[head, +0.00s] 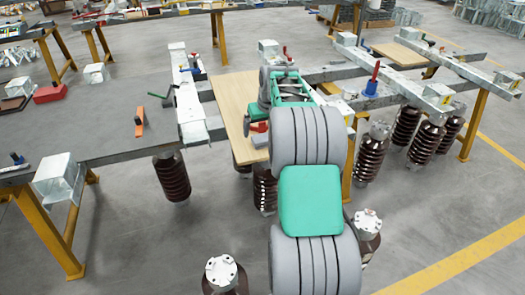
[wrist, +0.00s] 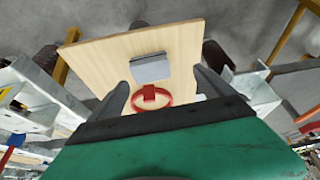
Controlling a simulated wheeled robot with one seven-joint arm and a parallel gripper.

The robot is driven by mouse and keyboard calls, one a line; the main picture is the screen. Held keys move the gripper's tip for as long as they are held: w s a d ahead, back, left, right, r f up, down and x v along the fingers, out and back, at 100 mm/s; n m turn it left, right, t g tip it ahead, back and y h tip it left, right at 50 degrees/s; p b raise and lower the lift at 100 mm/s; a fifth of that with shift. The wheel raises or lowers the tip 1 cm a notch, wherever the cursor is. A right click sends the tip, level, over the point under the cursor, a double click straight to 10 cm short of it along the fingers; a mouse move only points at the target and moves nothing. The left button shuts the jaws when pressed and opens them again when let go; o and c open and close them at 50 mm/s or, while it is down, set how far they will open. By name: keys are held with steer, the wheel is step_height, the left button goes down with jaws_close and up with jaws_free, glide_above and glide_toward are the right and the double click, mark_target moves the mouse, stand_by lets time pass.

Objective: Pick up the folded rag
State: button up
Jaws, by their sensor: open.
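The folded rag (wrist: 151,68) is a small grey, flat-topped block on a light wooden board (wrist: 190,40) in the wrist view. My gripper (wrist: 160,78) is open, with one dark finger on each side of the picture and nothing held between them. The rag shows between and slightly beyond the fingertips; whether the fingers are level with it I cannot tell. A red ring with a red tab (wrist: 151,98) shows nearer my palm, just below the rag in the picture. In the head view my arm covers much of the board (head: 232,98), and I cannot make out the rag surely.
A grey table (head: 110,110) with an orange tool (head: 139,122) stands to the left. Metal beams with clamps and blue-red tools (head: 373,80) lie right of the board. Brown ribbed insulators (head: 172,178) hang or stand below. Open floor lies at the front left.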

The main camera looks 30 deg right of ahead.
mark_target(263, 138)
steer(key=shift+o, duration=0.7)
steer(key=d+f, duration=0.1)
steer(key=w+d+f, duration=0.1)
steer(key=shift+d+f, duration=0.15)
steer(key=shift+d, duration=0.15)
steer(key=x, duration=0.6)
steer(key=shift+w+f, duration=0.25)
steer(key=shift+f, duration=0.05)
steer(key=c, duration=1.4)
